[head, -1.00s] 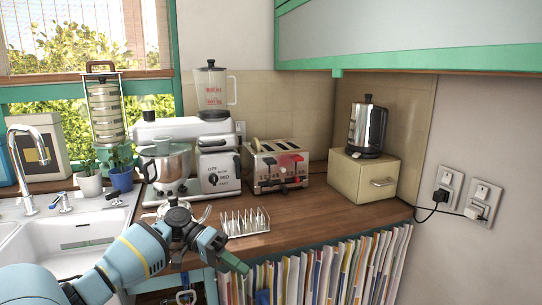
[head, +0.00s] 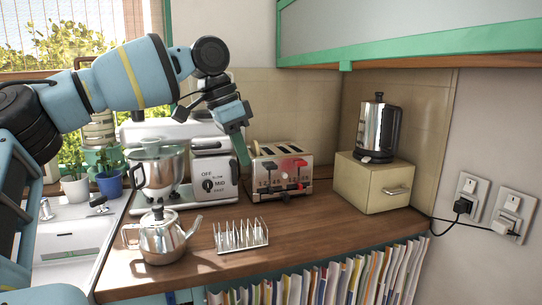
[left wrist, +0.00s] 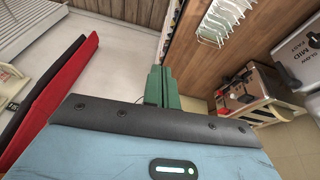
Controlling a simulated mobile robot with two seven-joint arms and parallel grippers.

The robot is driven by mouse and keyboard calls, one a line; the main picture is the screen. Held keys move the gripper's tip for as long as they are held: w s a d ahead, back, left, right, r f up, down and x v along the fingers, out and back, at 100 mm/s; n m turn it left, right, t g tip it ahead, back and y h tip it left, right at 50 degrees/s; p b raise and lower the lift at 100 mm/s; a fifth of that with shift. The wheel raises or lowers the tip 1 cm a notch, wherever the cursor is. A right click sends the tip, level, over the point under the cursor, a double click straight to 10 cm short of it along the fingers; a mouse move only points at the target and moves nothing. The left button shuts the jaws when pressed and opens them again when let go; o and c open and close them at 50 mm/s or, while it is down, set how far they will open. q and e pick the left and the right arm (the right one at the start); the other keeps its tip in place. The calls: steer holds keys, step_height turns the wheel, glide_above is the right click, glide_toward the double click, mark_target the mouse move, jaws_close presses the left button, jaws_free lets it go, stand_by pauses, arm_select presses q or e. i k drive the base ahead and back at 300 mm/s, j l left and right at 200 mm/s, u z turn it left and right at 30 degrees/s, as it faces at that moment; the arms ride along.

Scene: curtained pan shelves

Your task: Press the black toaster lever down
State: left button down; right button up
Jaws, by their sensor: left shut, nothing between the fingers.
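The toaster (head: 281,172) is a silver box with slots on top, standing on the wooden counter against the back wall. My left gripper (head: 243,152) has green fingers, shut and empty, pointing down. In the head view they overlap the toaster's upper left edge; I cannot tell whether they touch it. In the left wrist view the shut fingers (left wrist: 160,85) stand apart from the toaster. My right gripper is out of view.
A stand mixer (head: 209,163) stands left of the toaster. A wire rack (head: 240,236) and a steel teapot (head: 161,237) are in front. A beige box (head: 370,185) with a kettle (head: 377,128) stands right. Bare counter (head: 310,212) lies before the toaster.

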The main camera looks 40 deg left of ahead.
mark_target(272, 166)
steer(key=i+j, duration=0.3)
steer(key=j, duration=0.15)
steer(key=i+j, duration=0.6)
steer(key=j, duration=0.25)
